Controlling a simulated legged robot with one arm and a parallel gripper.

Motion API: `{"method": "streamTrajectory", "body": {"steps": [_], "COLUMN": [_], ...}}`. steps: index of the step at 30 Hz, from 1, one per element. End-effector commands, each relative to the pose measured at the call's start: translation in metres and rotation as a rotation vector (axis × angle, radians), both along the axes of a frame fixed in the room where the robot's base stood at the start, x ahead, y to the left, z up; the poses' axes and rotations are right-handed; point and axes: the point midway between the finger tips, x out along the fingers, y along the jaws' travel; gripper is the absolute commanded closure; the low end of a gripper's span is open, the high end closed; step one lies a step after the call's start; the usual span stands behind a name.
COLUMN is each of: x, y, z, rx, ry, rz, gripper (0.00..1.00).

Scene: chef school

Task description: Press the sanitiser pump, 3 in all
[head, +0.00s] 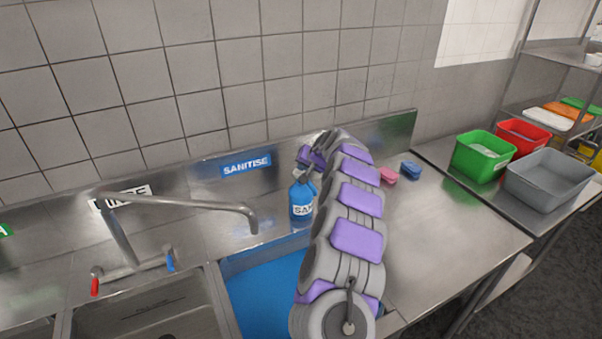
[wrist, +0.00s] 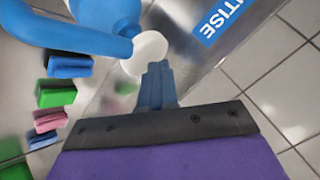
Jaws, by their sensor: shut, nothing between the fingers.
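The sanitiser bottle (head: 302,203) is blue with a white label and stands upright behind the blue-filled sink, below the SANITISE sign. In the head view my gripper (head: 302,168) is over its top, and my arm hides part of its right side. In the wrist view blue parts of the dispenser (wrist: 98,12) fill the upper left, with a round white part (wrist: 149,50) beside them. My gripper's fingertips (wrist: 157,68) are together and empty. They overlap the white part's lower edge in the picture; I cannot tell whether they touch it.
A tap (head: 190,203) stands left over a sink. The SANITISE sign (head: 246,164) is on the steel splashback. Pink (head: 388,176) and blue (head: 411,170) sponges lie right of my arm. Green (head: 483,156), red (head: 523,138) and grey (head: 548,180) tubs stand farther right. The right counter is mostly clear.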

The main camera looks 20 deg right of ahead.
Motion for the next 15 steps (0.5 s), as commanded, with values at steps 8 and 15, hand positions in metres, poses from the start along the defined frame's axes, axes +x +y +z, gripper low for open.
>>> {"method": "streamTrajectory", "body": {"steps": [8,15], "x": [0.0000,0.0000], "y": [0.0001,0.0001], "z": [-0.0039,-0.0069], "rx": [0.000,0.000], "ry": [0.001,0.002], "rz": [0.001,0.001], "gripper": [1.00,1.00]}}
